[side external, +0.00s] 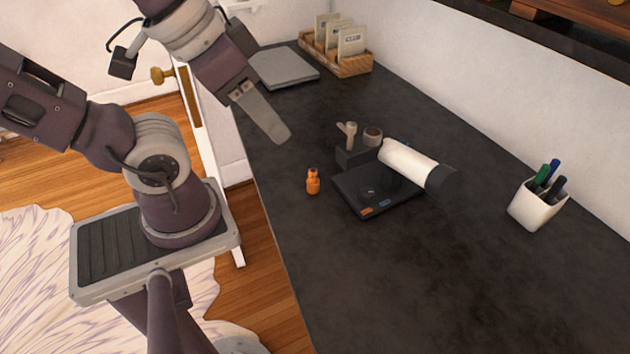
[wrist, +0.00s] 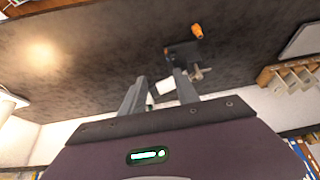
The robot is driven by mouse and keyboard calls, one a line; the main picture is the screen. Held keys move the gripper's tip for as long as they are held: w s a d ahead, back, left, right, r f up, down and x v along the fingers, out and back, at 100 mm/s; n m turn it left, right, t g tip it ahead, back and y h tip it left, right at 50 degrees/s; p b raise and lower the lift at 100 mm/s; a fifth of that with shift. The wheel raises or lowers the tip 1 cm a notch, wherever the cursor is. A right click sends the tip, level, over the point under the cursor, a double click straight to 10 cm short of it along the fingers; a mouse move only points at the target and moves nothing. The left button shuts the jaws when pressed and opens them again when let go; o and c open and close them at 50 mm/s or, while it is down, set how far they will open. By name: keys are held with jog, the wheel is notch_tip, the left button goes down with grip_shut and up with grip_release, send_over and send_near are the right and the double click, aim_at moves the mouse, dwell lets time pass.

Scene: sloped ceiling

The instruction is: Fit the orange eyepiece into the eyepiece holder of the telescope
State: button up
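The orange eyepiece (side external: 313,181) stands upright on the dark desk, left of the telescope. It also shows in the wrist view (wrist: 197,31). The telescope is a white tube (side external: 408,162) with a black end, lying over a black base (side external: 360,200). At its far end are a grey ring-like part (side external: 372,136) and a cream knobbed part (side external: 347,132); I cannot tell for sure which is the eyepiece holder. My gripper (side external: 281,136) hangs above the desk, behind and left of the eyepiece, apart from it. In the wrist view its fingers (wrist: 158,88) are spread, with nothing held.
A white cup with pens (side external: 537,203) stands at the right by the wall. A wooden rack with cards (side external: 345,66) and a grey slab (side external: 284,67) are at the far end. A shelf overhangs the upper right. The near desk is clear.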

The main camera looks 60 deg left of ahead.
dwell(0.4)
jog(key=shift+o, duration=0.7)
jog(key=shift+r, duration=0.1)
notch_tip(320, 180, up, 5)
jog(key=n+g+h, duration=0.1)
jog(key=n+g, duration=0.5)
jog(key=n, duration=0.9)
send_over(313, 170)
jog(key=shift+n, duration=0.4)
notch_tip(313, 170, down, 35)
jog(key=shift+s+r, duration=0.1)
jog(key=shift+r, duration=0.05)
grip_shut()
